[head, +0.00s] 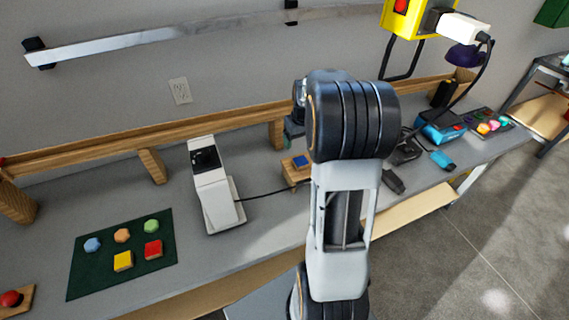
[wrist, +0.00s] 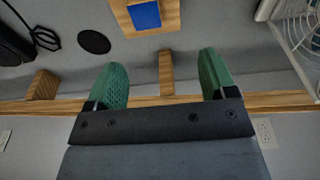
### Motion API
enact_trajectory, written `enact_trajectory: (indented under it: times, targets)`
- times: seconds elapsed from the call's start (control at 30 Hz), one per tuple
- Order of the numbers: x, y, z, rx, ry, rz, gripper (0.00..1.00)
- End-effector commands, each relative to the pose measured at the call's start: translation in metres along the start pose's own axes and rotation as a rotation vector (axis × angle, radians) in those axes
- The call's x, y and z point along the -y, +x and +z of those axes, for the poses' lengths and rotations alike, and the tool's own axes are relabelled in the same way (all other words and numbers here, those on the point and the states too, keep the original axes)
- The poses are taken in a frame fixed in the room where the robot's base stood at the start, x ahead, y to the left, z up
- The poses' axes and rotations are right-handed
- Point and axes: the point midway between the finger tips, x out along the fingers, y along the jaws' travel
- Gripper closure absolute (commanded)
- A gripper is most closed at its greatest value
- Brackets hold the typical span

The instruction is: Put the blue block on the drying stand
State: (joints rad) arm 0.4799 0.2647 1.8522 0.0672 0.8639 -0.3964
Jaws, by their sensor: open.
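A blue block (head: 300,161) lies on top of a small wooden stand (head: 290,176) on the bench, just left of my arm in the head view. In the wrist view, the blue block (wrist: 145,15) sits on the wooden stand (wrist: 172,17) at the top edge, partly cut off. My gripper (wrist: 163,78) is open, with its two green fingers wide apart and nothing between them. The block is beyond the fingertips, apart from them. In the head view my arm hides most of the gripper.
A dark green mat (head: 85,283) at left holds several coloured pieces. A white device (head: 210,190) with a cable stands between mat and wooden stand. A wooden rail (head: 100,150) runs along the wall. A blue tool case (head: 440,127) lies farther right. Bare bench lies around the white device.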

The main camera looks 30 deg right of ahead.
Motion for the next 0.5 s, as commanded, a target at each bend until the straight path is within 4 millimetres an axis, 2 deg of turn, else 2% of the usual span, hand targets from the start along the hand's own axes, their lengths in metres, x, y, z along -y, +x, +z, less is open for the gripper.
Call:
enact_trajectory:
  times: [0.03,0.2,0.33,0.5]
  targets:
    - [0.021,-0.019,0.005,-0.021,-0.019,0.004,0.22]
    - [0.091,-0.069,0.046,-0.084,-0.059,0.005,0.22]
    - [0.132,-0.093,0.088,-0.131,-0.084,-0.003,0.22]
    - [0.163,-0.106,0.135,-0.182,-0.106,-0.021,0.22]
